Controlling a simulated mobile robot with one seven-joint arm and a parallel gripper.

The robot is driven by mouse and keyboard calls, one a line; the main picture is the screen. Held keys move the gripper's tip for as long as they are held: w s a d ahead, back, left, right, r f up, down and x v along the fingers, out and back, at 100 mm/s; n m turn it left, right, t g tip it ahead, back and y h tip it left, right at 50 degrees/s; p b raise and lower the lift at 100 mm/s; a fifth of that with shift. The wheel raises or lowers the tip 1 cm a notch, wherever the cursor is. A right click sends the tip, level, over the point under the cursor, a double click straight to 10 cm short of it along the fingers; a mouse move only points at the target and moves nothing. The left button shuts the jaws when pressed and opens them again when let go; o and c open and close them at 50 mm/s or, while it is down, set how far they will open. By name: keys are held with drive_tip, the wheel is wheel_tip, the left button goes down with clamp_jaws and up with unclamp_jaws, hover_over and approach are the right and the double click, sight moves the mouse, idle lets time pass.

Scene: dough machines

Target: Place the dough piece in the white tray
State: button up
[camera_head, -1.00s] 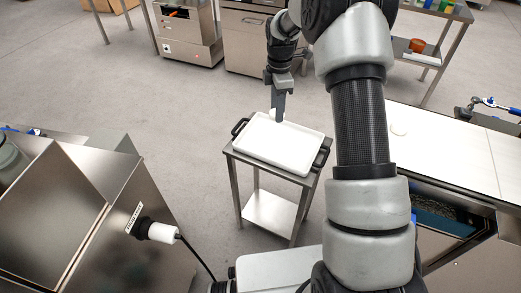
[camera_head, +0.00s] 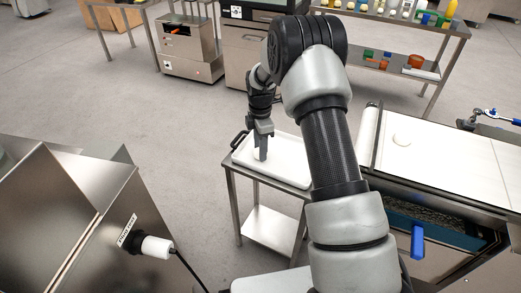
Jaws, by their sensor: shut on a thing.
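The white tray (camera_head: 291,167) is a shallow rectangle on a small steel cart in the middle of the view. My gripper (camera_head: 261,157) points down over the left part of the tray. It is shut on a small pale dough piece (camera_head: 256,155), which barely shows against the white tray. I cannot tell whether the dough touches the tray floor. Part of the tray's right side is hidden behind my arm.
The steel cart (camera_head: 231,196) has a lower shelf and a dark handle at the left. The white belt (camera_head: 440,156) belongs to a machine at the right. A steel machine (camera_head: 60,215) stands at the front left. Open floor lies behind the cart.

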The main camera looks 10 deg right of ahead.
drive_tip(key=shift+f, duration=0.2)
drive_tip(key=o, duration=1)
